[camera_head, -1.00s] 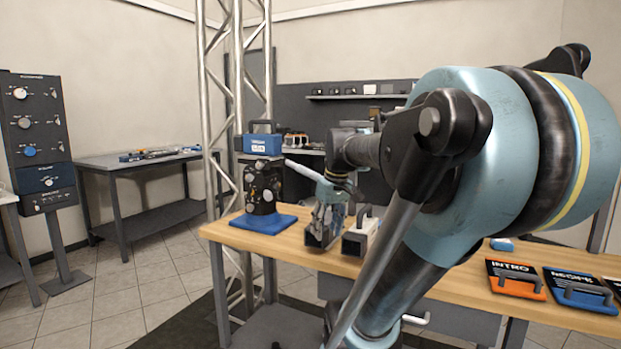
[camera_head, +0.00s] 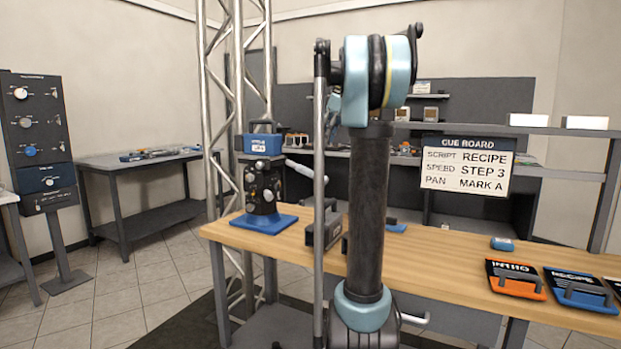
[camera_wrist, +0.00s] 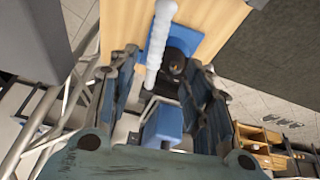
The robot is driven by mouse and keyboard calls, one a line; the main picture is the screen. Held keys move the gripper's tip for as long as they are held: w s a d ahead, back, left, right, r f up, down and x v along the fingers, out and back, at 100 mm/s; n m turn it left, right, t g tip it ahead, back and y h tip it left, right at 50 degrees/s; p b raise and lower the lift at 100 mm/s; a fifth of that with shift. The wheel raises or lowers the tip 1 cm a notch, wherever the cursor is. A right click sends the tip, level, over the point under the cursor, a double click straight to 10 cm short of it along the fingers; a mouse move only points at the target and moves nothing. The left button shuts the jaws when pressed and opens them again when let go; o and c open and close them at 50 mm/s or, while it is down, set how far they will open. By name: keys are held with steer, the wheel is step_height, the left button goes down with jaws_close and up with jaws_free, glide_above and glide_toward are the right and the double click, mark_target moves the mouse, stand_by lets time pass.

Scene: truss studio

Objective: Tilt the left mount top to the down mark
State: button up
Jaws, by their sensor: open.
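The left mount stands on a blue base (camera_head: 264,222) at the table's left end. Its dark body (camera_head: 262,190) carries knobs, and its blue top (camera_head: 262,144) bears a white label. A pale handle (camera_head: 299,168) sticks out to the right from the mount. In the wrist view, the handle (camera_wrist: 160,45) reaches down toward the space between my fingers, with the blue top (camera_wrist: 163,125) below it. My gripper (camera_wrist: 165,92) is open; I cannot tell whether a finger touches the handle. My arm hides the gripper in the head view. No down mark is legible.
A dark handled block (camera_head: 323,228) stands right of the mount on the wooden table (camera_head: 440,262). Orange (camera_head: 515,279) and blue (camera_head: 582,290) plates lie at the right. A cue board (camera_head: 466,165) stands behind. A metal truss (camera_head: 222,100) rises behind the mount.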

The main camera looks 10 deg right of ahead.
mark_target(311, 174)
steer(key=x, duration=1.7)
steer(key=shift+w+a, duration=0.15)
steer(key=shift+w, duration=0.05)
jaws_close()
